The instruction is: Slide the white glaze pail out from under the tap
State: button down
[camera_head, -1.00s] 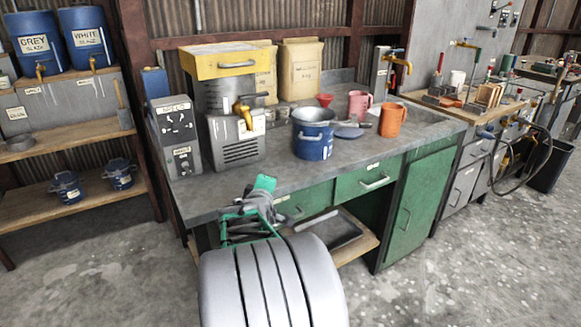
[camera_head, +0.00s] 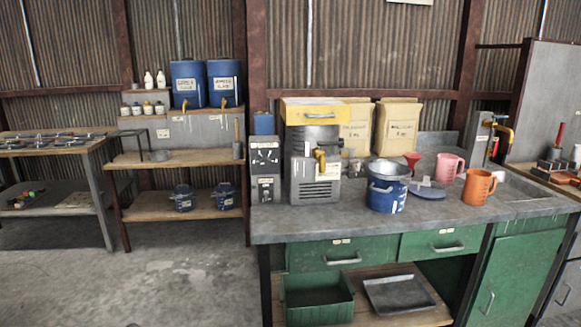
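Two small blue pails stand on the lower shelf board at the left: a left pail (camera_head: 183,198) and a right pail (camera_head: 224,196). Their labels are too small to read. Above them, two blue drums stand on the upper shelf. The left drum (camera_head: 189,84) has a brass tap (camera_head: 185,103). The right drum (camera_head: 224,83), whose label read WHITE earlier, has another tap (camera_head: 225,102). The right pail stands roughly below the right drum's tap. A larger blue pail (camera_head: 386,198) with a metal vessel on top stands on the workbench. My gripper is out of view.
The shelf rack (camera_head: 130,160) has open floor (camera_head: 160,275) before it. The green-drawered workbench (camera_head: 290,230) stands right of it, bearing a machine with a yellow top (camera_head: 318,112), a pink jug (camera_head: 449,167) and an orange jug (camera_head: 478,186). A table (camera_head: 60,145) stands left.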

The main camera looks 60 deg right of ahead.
aim_at(387, 182)
jog(key=u, duration=1.6)
jog(key=k, duration=1.35)
jog(key=z, duration=1.7)
jog(key=i, duration=0.5)
jog(key=z, duration=0.1)
